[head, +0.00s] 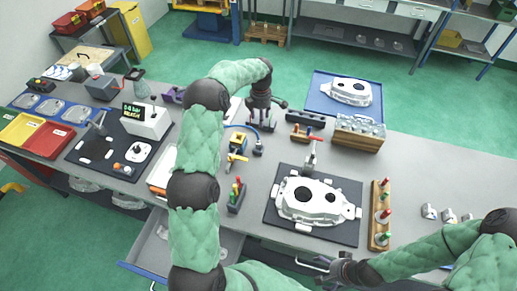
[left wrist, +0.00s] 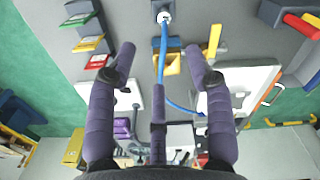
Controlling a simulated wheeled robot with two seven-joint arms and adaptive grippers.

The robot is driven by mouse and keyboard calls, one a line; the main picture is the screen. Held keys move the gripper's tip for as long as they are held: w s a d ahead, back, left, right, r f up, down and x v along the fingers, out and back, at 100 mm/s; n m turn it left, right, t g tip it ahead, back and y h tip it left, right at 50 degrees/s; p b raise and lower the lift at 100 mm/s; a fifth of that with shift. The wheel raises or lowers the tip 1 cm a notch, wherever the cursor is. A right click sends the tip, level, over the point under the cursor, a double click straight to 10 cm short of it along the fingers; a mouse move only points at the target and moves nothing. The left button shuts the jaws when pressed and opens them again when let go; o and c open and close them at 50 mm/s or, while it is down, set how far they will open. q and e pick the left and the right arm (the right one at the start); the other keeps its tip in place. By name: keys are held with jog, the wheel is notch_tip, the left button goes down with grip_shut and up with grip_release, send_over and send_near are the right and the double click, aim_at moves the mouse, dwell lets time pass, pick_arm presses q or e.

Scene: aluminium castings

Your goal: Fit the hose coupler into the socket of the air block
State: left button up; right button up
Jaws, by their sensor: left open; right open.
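A dark block (head: 258,149), which looks like the air block, stands on the bench in the head view. It also shows at the top of the left wrist view (left wrist: 156,5) with a pale ring. A blue hose (left wrist: 163,48) runs from that ring down between my left fingers. I cannot tell the hose coupler apart from the ring or whether it is seated. My left gripper (head: 261,117) is just behind the block in the head view; its fingers (left wrist: 165,80) are open with a wide gap. My right gripper (head: 325,268) is open at the bench's front edge, away from the block.
A white casting (head: 312,201) lies on a dark mat to the right.

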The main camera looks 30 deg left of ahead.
pick_arm(q)
jog(key=b, duration=0.4)
send_over(258, 140)
notch_tip(258, 140, down, 4)
jog(key=f, duration=0.6)
jog(key=shift+w+d+f, duration=0.25)
jog(key=shift+w+f, duration=0.05)
jog(key=shift+w, duration=0.1)
jog(key=shift+s+a+f, duration=0.15)
jog(key=shift+s+f, duration=0.05)
jog(key=shift+f, duration=1.15)
jog(key=shift+s+a+f, duration=0.1)
jog(key=shift+s+f, duration=0.05)
jog(key=shift+f, duration=1.2)
grip_shut()
